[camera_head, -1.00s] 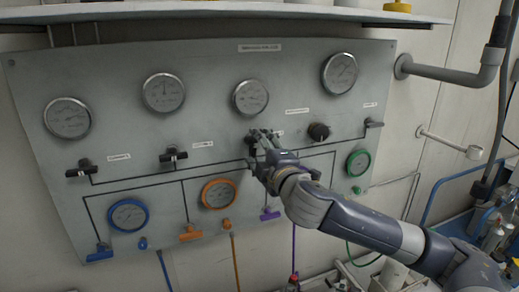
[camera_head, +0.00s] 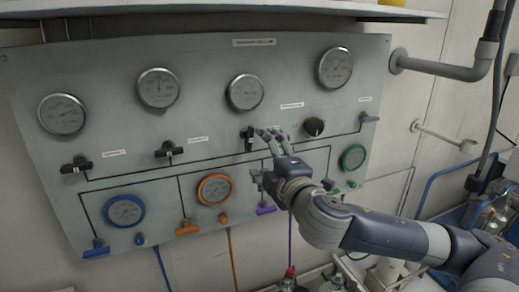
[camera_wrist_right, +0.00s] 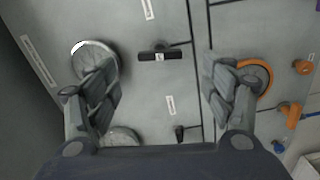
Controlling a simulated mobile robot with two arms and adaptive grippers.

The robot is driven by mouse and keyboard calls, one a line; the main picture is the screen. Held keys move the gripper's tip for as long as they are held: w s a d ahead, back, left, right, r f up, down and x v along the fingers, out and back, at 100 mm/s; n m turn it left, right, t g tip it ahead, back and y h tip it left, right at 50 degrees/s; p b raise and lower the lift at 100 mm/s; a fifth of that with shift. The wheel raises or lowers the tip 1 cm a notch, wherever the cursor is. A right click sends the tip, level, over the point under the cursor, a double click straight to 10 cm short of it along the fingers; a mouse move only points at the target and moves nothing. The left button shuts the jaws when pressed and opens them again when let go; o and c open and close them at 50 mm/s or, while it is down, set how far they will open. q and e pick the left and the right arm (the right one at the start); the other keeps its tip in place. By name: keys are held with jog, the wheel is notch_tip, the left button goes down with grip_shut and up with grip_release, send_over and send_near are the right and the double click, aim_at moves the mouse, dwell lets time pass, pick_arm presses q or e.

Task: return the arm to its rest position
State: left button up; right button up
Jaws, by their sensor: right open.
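My right gripper (camera_head: 270,134) is open and empty in front of the panel, just right of a black valve handle (camera_head: 248,138) below the third gauge. That handle stands upright, while the two black handles to its left lie level. In the right wrist view the same handle (camera_wrist_right: 160,56) shows beyond the gap between my spread fingers (camera_wrist_right: 162,88), clear of both. My right arm (camera_head: 370,230) reaches in from the lower right. My left gripper is not in view.
A shelf (camera_head: 220,14) overhangs the panel. A grey pipe (camera_head: 440,66) and a blue rail (camera_head: 445,172) stand at the right.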

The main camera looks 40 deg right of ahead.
jog(key=shift+s+a, duration=0.15)
jog(key=shift+s, duration=0.35)
